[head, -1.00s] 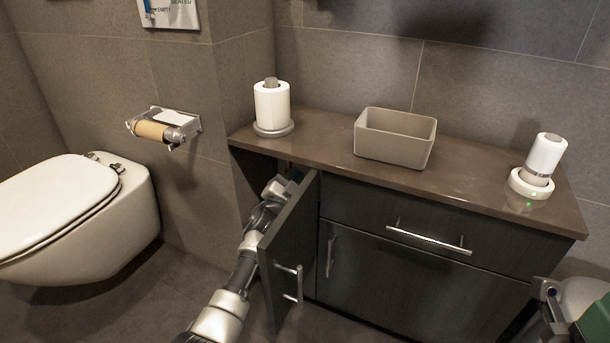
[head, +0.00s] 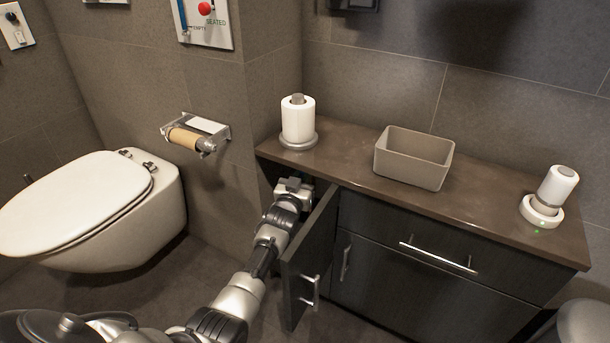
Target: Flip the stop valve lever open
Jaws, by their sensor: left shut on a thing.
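The stop valve and its lever cannot be made out; the inside of the vanity cabinet is dark and mostly covered by my arm. My left gripper (head: 294,186) is at the open left end of the cabinet, under the counter and behind the swung-out door (head: 310,262). Its fingertips are hard to see. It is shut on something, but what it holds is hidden. My right gripper is not in view.
The open door stands close along the right of my left arm. The counter (head: 470,208) overhangs the gripper and carries a paper roll (head: 298,119), a beige bin (head: 412,165) and a white dispenser (head: 558,187). The toilet (head: 120,215) is at left.

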